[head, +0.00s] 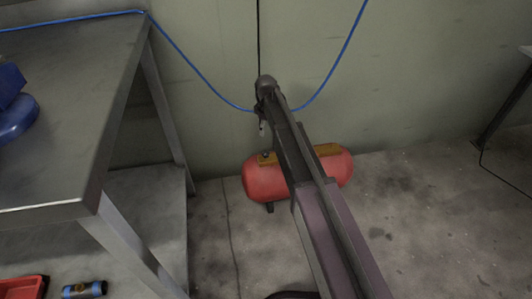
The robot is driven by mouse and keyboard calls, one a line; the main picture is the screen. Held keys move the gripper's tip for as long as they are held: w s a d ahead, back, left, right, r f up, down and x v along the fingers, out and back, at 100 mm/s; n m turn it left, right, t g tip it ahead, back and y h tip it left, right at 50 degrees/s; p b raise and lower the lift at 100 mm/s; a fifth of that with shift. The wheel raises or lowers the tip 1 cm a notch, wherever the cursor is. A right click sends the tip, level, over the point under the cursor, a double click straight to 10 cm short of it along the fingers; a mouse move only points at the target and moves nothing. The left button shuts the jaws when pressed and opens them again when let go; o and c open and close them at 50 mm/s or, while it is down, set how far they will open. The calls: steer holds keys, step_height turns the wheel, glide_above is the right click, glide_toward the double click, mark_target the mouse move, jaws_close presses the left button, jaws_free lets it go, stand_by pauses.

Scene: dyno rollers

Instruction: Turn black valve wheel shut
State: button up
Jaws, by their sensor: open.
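A red compressor tank (265,183) lies on the floor against the back wall. A yellow-brown plate (328,150) is on its top, and a small dark fitting (265,155) shows at its left end. I cannot make out whether this is the black valve wheel; no wheel shows clearly. My arm crosses in front of the tank and hides its middle. My gripper (262,127) hangs small and dark at the arm's far end, above the tank's left part and apart from it. It is open, with nothing seen in it.
A metal workbench (100,95) with a lower shelf (150,195) fills the left side, a blue object (15,120) on top. A red tray (22,287) and a small cylinder (84,289) lie at lower left. A blue hose (190,62) hangs along the wall. Floor (430,215) at right is clear.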

mark_target(266, 153)
steer(key=shift+f+b, duration=6.65)
steer(key=shift+f, duration=0.1)
steer(key=c, duration=1.2)
